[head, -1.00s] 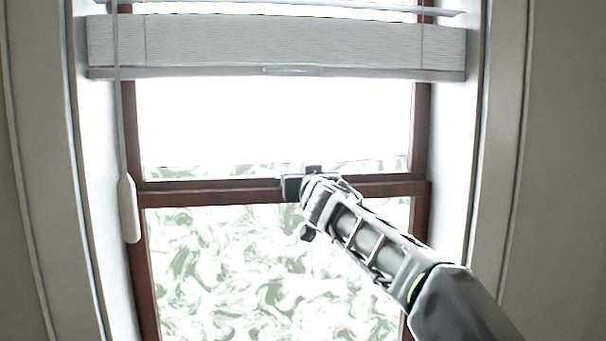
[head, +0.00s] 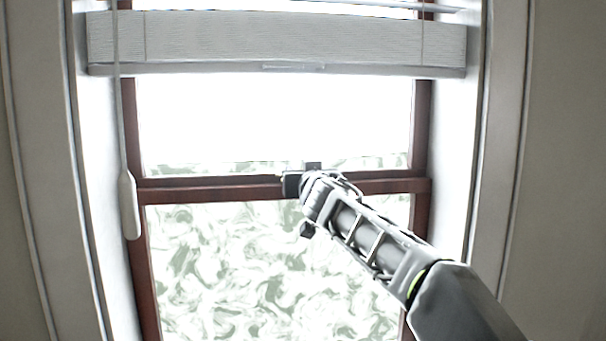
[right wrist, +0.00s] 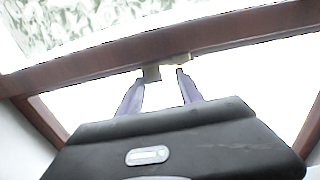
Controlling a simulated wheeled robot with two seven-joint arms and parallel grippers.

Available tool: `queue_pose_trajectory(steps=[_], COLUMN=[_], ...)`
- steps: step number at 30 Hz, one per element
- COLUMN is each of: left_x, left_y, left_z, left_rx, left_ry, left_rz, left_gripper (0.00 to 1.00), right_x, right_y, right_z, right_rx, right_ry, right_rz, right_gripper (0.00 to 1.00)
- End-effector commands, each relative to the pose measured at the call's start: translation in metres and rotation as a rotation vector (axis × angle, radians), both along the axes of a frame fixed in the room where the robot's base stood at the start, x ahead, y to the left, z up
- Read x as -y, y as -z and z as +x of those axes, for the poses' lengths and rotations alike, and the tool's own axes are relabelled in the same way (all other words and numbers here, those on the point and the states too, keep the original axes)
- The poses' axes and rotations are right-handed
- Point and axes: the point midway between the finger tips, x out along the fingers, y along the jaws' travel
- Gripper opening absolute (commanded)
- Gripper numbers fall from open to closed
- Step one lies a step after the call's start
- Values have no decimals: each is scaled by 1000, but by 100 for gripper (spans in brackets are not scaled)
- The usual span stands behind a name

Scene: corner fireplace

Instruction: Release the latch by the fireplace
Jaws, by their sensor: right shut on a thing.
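The window latch (right wrist: 152,73) is a small piece on the dark red-brown middle rail (head: 220,190) of the window. It also shows in the right wrist view, at the underside of the rail as pictured there. My right gripper (right wrist: 162,73) is shut on the latch, with one finger on each side of it. In the head view my right gripper (head: 299,184) reaches the rail from the lower right and hides most of the latch. My left gripper is in neither view.
A raised pale blind (head: 280,42) hangs across the window top. Its cord handle (head: 129,205) hangs at the left. White side frames (head: 505,130) border the recess. The space left of my right arm is clear before the patterned lower pane (head: 220,275).

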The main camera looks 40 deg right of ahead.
Motion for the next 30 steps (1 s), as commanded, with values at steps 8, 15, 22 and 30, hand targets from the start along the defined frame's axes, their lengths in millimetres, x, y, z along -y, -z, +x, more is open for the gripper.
queue_pose_trajectory(steps=[8, 15, 22, 30], left_x=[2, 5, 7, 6], left_y=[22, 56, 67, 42], left_z=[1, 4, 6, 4], left_rx=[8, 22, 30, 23], left_ry=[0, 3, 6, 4], left_rz=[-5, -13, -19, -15], left_gripper=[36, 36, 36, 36], right_x=[-4, -11, -21, -32], right_y=[5, 8, 3, -6], right_z=[0, -1, -1, 0], right_rx=[3, 2, 0, -2], right_ry=[57, 190, 384, 635], right_rz=[1, 2, 0, -3], right_gripper=[3, 3, 3, 3])
